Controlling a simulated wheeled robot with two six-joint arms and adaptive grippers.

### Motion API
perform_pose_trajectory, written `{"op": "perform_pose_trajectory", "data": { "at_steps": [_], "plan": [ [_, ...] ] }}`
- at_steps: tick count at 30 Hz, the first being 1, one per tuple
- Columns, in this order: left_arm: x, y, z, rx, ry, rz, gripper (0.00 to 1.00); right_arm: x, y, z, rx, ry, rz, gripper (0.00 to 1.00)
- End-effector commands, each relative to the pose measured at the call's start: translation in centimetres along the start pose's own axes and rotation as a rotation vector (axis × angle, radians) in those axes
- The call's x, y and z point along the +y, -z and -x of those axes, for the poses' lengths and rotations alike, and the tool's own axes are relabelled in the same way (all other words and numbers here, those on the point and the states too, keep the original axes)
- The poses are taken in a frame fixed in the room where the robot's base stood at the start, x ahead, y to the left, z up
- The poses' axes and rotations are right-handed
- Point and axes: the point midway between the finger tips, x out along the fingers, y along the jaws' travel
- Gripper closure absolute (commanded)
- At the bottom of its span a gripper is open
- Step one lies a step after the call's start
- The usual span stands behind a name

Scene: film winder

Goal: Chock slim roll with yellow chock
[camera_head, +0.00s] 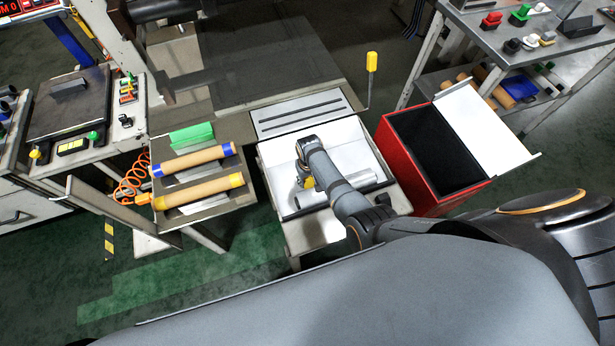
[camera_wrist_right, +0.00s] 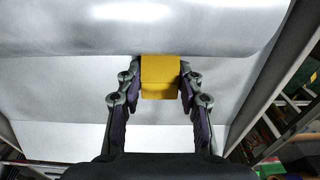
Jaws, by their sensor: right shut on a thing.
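My right gripper (camera_head: 305,180) is over the white sheet-lined table (camera_head: 300,229) in the head view, at the left part of the slim roll. In the right wrist view my right gripper (camera_wrist_right: 160,85) is shut on the yellow chock (camera_wrist_right: 161,78), with one finger on each side. The chock also shows as a small yellow patch in the head view (camera_head: 308,183). The slim roll (camera_head: 364,178) is a pale grey cylinder lying on the table, partly hidden by my right arm. In the wrist view the roll (camera_wrist_right: 130,28) spans the top, and the chock's far edge meets its outline; contact is unclear. My left gripper is out of view.
A red box (camera_head: 402,158) with a dark inside stands right of the table. A rack with two tan rolls (camera_head: 200,191) and a green block (camera_head: 192,136) stands left. A yellow-tipped lever (camera_head: 371,62) rises behind the table.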

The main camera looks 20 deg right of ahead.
Motion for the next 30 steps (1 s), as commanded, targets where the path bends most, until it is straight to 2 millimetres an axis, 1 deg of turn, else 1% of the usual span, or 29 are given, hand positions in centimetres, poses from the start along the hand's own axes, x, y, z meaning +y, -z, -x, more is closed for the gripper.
{"op": "perform_pose_trajectory", "data": {
  "at_steps": [9, 18, 19, 24, 25, 30],
  "plan": [
    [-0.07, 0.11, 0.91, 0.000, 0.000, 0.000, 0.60, 0.02, -0.82, 0.16, -0.001, 0.000, 0.000, 0.95],
    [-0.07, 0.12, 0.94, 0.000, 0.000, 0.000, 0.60, 0.02, -0.99, 0.02, 0.000, 0.000, 0.000, 0.95],
    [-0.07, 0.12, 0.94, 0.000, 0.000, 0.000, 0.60, 0.02, -0.99, 0.03, 0.000, 0.000, 0.000, 0.62],
    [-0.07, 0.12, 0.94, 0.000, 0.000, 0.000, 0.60, 0.01, -0.98, 0.03, 0.000, 0.000, 0.000, 0.39],
    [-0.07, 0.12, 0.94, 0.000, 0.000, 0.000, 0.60, 0.01, -0.98, 0.03, 0.000, 0.000, 0.000, 0.36],
    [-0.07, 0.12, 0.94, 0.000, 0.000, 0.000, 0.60, 0.01, -0.98, 0.03, 0.000, 0.000, 0.000, 0.36]
  ]
}}
